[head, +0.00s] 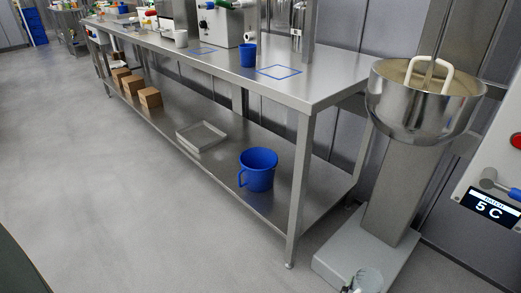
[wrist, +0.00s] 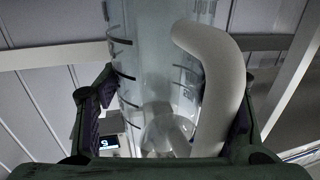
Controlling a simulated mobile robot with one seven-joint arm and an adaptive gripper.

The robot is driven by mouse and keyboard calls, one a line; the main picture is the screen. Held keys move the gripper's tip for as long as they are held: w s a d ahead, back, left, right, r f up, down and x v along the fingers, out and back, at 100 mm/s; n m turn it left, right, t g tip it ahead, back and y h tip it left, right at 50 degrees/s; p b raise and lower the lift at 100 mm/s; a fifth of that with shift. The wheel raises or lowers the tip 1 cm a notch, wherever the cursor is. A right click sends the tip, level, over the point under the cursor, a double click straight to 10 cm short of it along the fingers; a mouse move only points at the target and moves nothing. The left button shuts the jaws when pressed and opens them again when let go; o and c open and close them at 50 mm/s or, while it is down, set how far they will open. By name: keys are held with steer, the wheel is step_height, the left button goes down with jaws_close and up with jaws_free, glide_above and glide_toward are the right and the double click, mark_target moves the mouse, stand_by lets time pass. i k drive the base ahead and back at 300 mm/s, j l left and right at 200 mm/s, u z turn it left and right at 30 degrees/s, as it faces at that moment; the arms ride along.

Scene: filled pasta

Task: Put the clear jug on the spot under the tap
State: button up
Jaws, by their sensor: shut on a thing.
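The clear jug (wrist: 150,60) fills the middle of the wrist view. It has dark measuring marks and a thick pale handle (wrist: 225,80) on its right side. My gripper (wrist: 166,108) has a finger on either side of the jug and is shut on it. In the head view a clear rounded thing, seemingly the jug (head: 368,279), shows at the bottom edge; most of it is cut off. I cannot make out a tap or the spot under it for certain. Blue square outlines (head: 279,72) mark the steel bench top (head: 325,78).
A steel bowl (head: 415,108) on a column with a grey base (head: 335,262) stands at the right, beside a panel (head: 490,207) reading 5 C. A blue cup (head: 248,55) stands on the bench. A blue jug (head: 258,170) and a tray (head: 202,135) sit on the lower shelf. The left floor is clear.

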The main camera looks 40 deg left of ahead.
mark_target(275, 73)
steer(key=i+u, duration=0.1)
steer(key=u, duration=1.2)
